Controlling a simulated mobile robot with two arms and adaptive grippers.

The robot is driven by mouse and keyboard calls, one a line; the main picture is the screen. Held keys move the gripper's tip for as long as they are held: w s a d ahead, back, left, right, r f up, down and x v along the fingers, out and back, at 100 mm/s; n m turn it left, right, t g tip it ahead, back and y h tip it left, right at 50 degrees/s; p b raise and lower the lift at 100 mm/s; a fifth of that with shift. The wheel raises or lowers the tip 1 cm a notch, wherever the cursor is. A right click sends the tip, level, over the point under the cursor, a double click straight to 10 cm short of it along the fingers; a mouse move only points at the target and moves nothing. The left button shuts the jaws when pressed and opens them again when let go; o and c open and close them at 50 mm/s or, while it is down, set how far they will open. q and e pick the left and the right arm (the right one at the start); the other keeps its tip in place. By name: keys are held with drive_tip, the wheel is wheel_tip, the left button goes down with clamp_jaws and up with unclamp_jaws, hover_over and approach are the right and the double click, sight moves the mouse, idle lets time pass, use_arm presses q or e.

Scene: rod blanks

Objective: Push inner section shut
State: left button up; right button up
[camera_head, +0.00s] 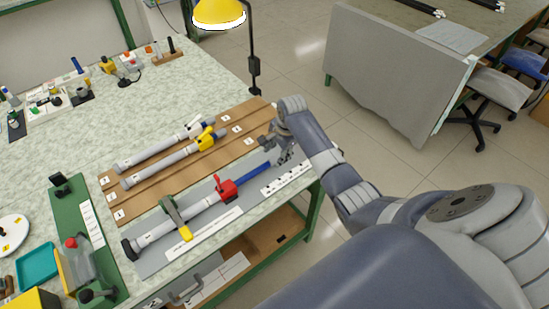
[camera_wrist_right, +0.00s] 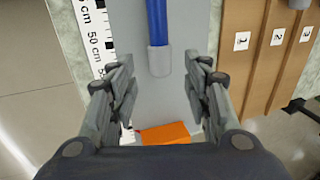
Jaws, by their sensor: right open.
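The telescopic rod lies on a grey board (camera_head: 160,262) in the head view. Its grey outer tube (camera_head: 195,208) carries a red clamp (camera_head: 226,189), and its blue inner section (camera_head: 253,172) sticks out of the right end. My right gripper (camera_head: 281,150) is at that end. In the right wrist view the blue inner section (camera_wrist_right: 157,22) ends in a grey cap (camera_wrist_right: 159,60). The cap is between the open fingers of my right gripper (camera_wrist_right: 160,82), near their tips, with gaps on both sides. My left gripper is not in view.
A green-and-yellow holder (camera_head: 175,217) straddles the outer tube. Two other rods (camera_head: 150,154) lie on a brown numbered rack (camera_head: 112,191) behind. An orange block (camera_wrist_right: 166,133) is under my right gripper. A ruler strip (camera_wrist_right: 93,35) runs beside the inner section.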

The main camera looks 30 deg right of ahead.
sight(274, 159)
drive_tip(key=shift+x, duration=2.4)
clamp_jaws()
drive_tip(key=shift+w, duration=0.1)
